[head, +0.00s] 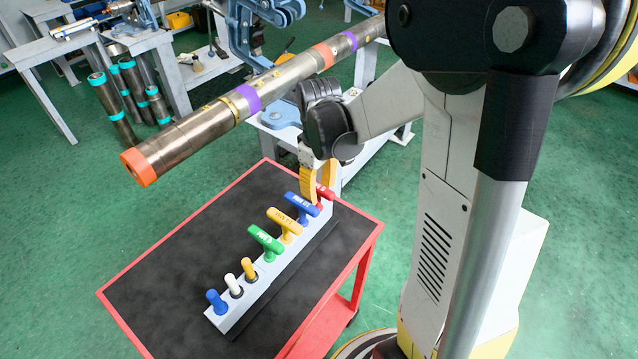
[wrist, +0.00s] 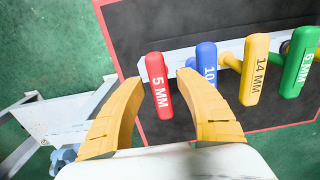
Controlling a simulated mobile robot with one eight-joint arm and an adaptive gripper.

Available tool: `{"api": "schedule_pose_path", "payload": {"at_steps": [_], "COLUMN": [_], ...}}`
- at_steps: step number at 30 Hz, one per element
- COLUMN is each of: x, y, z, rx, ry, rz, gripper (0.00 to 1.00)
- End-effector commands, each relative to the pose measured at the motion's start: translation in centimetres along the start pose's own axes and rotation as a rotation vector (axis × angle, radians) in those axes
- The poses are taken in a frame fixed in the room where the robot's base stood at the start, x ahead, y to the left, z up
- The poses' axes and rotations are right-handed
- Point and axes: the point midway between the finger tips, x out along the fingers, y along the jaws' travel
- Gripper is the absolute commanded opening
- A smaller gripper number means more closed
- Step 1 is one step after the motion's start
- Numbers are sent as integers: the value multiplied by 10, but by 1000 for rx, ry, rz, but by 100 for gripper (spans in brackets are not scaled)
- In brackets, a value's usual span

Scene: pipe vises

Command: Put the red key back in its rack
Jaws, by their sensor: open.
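The red key (head: 327,193), a T-handle marked "5 MM" in the wrist view (wrist: 158,88), stands at the far end of the white rack (head: 268,262). The handle looks upright in line with the other handles; its shaft is hidden, so I cannot tell how deep it sits. My gripper (head: 317,196) is over that end of the rack. Its yellow fingers are open, one on each side of the red handle in the wrist view (wrist: 157,80), with visible gaps on both sides.
Blue (head: 302,208), yellow (head: 285,224) and green (head: 266,243) T-handle keys stand beside it, then several straight-handled tools. The rack is on a black-topped red cart (head: 170,265). A long pipe (head: 210,122) passes above the cart, close to my arm.

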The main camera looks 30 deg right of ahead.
Motion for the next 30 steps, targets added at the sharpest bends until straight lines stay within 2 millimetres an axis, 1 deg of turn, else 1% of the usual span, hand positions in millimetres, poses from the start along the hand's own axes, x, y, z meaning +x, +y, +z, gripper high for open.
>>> {"api": "schedule_pose_path", "payload": {"at_steps": [2,5,12,15,18,23,30], "x": [-6,-22,-77,-95,-109,-118,-119], "y": [0,0,0,0,0,0,0], "z": [0,0,0,0,0,0,0], "rx": [0,0,0,0,0,0,0], "ry": [0,0,0,0,0,0,0], "rz": [0,0,0,0,0,0,0], "gripper": [41,41,41,41,41,41,41]}}
